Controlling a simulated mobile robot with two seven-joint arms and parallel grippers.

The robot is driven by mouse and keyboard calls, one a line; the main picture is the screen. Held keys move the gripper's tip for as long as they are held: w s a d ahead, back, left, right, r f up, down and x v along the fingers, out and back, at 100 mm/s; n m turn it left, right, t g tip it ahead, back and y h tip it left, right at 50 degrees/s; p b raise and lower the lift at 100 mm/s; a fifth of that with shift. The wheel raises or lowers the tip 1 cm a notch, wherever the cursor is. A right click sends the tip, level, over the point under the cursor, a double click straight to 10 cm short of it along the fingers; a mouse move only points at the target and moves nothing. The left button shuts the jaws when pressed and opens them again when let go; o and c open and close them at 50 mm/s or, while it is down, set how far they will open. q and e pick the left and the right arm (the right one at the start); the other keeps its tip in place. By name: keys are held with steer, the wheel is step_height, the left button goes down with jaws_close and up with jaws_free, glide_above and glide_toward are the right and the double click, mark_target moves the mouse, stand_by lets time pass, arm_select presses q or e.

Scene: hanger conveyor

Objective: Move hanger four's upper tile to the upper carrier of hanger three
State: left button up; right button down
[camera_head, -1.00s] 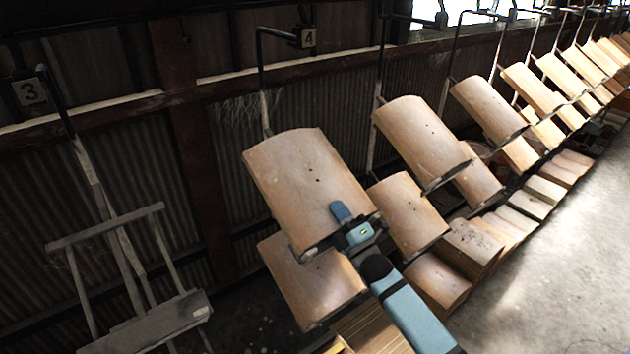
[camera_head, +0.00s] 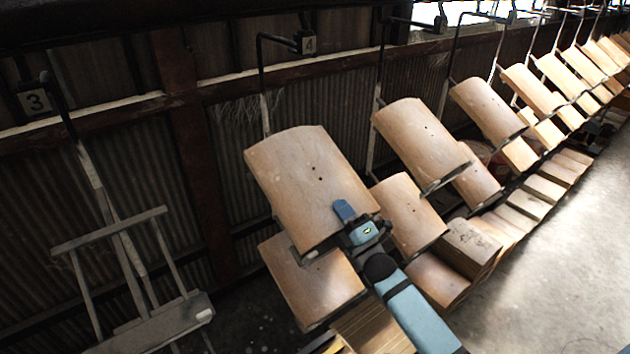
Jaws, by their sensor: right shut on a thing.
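Hanger four, with its number plate (camera_head: 309,45), carries an upper tile (camera_head: 300,180), a curved tan tile with two small dark holes. A lower tile (camera_head: 310,285) hangs below it, partly covered. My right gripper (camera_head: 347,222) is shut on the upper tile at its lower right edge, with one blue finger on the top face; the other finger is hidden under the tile. Hanger three, with its number plate (camera_head: 36,102), stands at the left. Its upper carrier (camera_head: 110,230) is an empty grey frame with a bar across the top and a ledge (camera_head: 160,325) below. My left gripper is out of view.
More hangers with tiles (camera_head: 420,145) run off to the right. Stacked tiles (camera_head: 470,245) lie on the floor below them, and another stack (camera_head: 370,325) is under hanger four. The concrete floor (camera_head: 560,275) at right is clear.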

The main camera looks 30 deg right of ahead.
steer(key=shift+s+r+p, duration=0.3)
steer(key=shift+r+p, duration=0.15)
steer(key=shift+r, duration=0.25)
steer(key=shift+s+r+p, duration=0.3)
steer(key=shift+r+p, duration=0.1)
steer(key=shift+r, duration=0.3)
